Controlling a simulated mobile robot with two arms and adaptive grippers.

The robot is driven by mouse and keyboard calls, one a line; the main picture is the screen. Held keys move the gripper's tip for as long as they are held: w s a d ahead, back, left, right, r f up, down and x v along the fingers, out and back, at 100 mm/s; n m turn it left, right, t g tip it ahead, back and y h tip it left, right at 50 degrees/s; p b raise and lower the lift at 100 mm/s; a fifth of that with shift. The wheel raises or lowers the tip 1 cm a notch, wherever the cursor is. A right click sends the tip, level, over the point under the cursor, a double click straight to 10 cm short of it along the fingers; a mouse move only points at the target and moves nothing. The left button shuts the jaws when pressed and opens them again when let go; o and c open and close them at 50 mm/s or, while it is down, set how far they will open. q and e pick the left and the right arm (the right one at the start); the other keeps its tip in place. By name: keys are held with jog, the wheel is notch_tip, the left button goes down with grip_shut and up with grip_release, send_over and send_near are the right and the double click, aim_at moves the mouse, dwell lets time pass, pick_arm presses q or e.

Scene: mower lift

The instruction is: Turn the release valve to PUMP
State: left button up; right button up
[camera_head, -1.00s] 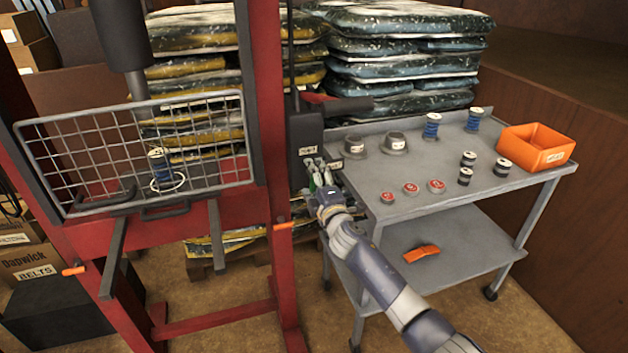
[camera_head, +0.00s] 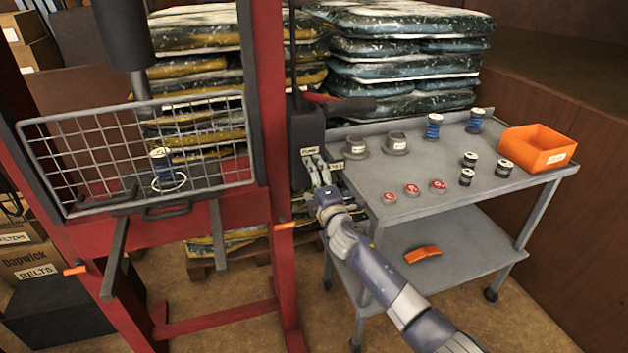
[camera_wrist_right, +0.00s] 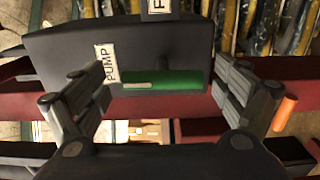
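The dark pump box (camera_head: 305,125) hangs on the press's right red post. In the right wrist view its face (camera_wrist_right: 120,42) carries a white PUMP label (camera_wrist_right: 110,63) at the left and a second, cut-off label (camera_wrist_right: 158,8) at the top. The green release valve handle (camera_wrist_right: 170,80) lies level in that view, its pale mark at the end near PUMP. My right gripper (camera_wrist_right: 165,92) is open, its fingers spread left and right of the handle with visible gaps. In the head view my right gripper (camera_head: 318,172) is at the box's lower front. My left gripper is out of view.
A grey cart (camera_head: 430,180) with spools, caps and an orange bin (camera_head: 537,147) stands close right of my right arm. The red post (camera_head: 265,130) and mesh guard (camera_head: 140,150) are to the left. Stacked bags (camera_head: 400,60) stand behind.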

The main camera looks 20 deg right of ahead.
jog(key=shift+d+f, duration=0.15)
jog(key=shift+d, duration=0.05)
jog(key=shift+s, duration=0.2)
jog(key=s, duration=1.1)
jog(key=shift+s+d, duration=0.15)
jog(key=shift+s, duration=0.2)
